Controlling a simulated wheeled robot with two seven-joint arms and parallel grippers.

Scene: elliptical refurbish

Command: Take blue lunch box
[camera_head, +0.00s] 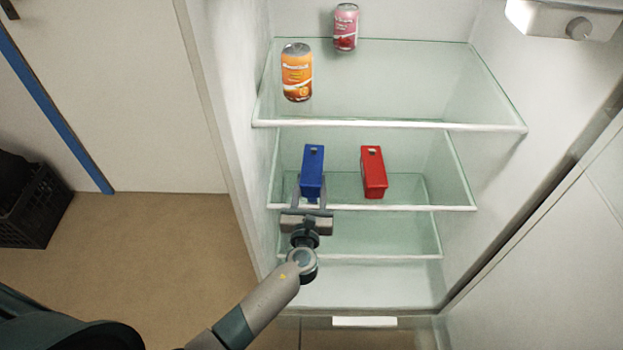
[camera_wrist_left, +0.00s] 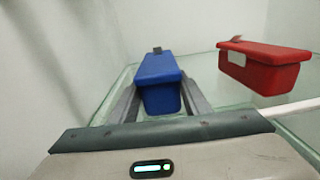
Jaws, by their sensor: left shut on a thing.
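The blue lunch box (camera_head: 312,168) is on the middle glass shelf of the open fridge, at its left side. My left gripper (camera_head: 312,190) reaches in from the front and is shut on the blue lunch box. In the left wrist view the blue lunch box (camera_wrist_left: 159,82) sits between the two grey fingers of the left gripper (camera_wrist_left: 158,100), one on each side. I cannot tell whether the box touches the shelf. My right gripper is not in view.
A red lunch box (camera_head: 374,172) stands to the right on the same shelf (camera_head: 420,207), with a gap between. An orange can (camera_head: 297,72) and a pink can (camera_head: 345,27) are on the upper shelf. The fridge's left wall is close. A black crate (camera_head: 35,208) is on the floor at left.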

